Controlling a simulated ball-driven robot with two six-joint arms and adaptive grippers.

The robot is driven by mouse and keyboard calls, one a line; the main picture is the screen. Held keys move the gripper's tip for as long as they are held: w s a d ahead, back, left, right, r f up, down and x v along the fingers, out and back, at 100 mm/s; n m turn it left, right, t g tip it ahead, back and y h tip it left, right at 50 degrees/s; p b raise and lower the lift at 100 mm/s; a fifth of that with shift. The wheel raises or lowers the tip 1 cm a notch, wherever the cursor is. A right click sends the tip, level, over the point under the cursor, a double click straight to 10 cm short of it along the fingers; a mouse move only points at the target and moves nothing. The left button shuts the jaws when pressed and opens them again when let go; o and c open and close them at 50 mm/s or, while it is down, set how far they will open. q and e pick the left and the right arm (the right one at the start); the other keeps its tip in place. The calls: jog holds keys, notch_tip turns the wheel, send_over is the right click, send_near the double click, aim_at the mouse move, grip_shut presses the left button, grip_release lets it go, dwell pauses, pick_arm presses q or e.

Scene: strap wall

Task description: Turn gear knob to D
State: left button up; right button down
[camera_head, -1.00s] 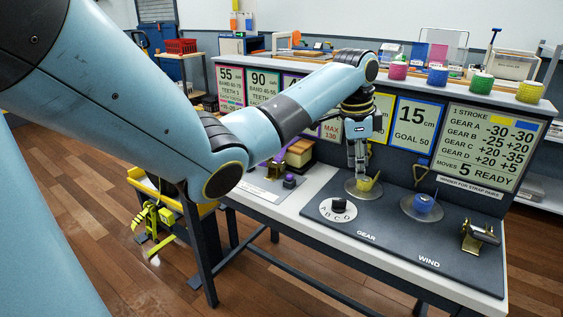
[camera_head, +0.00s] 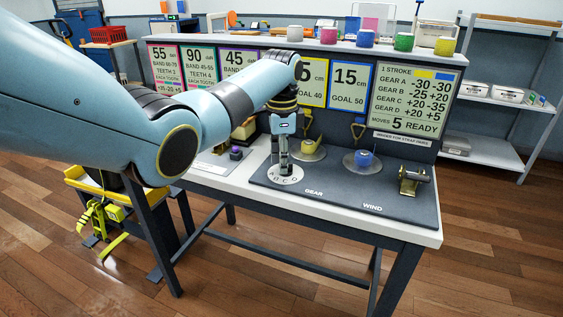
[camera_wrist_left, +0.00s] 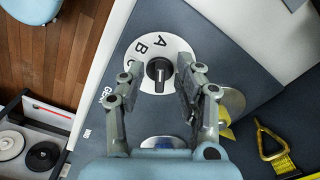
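The gear dial is a white disc (camera_wrist_left: 143,52) with letters around a black knob (camera_wrist_left: 159,71). In the left wrist view A, B and part of C show; D is hidden near the fingers there. In the head view the dial (camera_head: 289,180) lies on the dark panel, and my gripper covers its knob. My left gripper (camera_head: 282,167) points down over the dial. In the left wrist view its fingers (camera_wrist_left: 160,72) are apart, one on each side of the knob, with gaps visible. I cannot tell which letter the knob points to. My right gripper is in neither view.
Right of the dial are a yellow spool (camera_head: 309,147), a blue spool (camera_head: 363,159) and a metal fitting (camera_head: 413,181). A sign (camera_head: 416,106) reads "5 READY". Coloured rolls stand on the ledge above. Open floor lies in front of the table.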

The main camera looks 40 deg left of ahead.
pick_arm(q)
jog(key=shift+f, duration=0.25)
grip_shut()
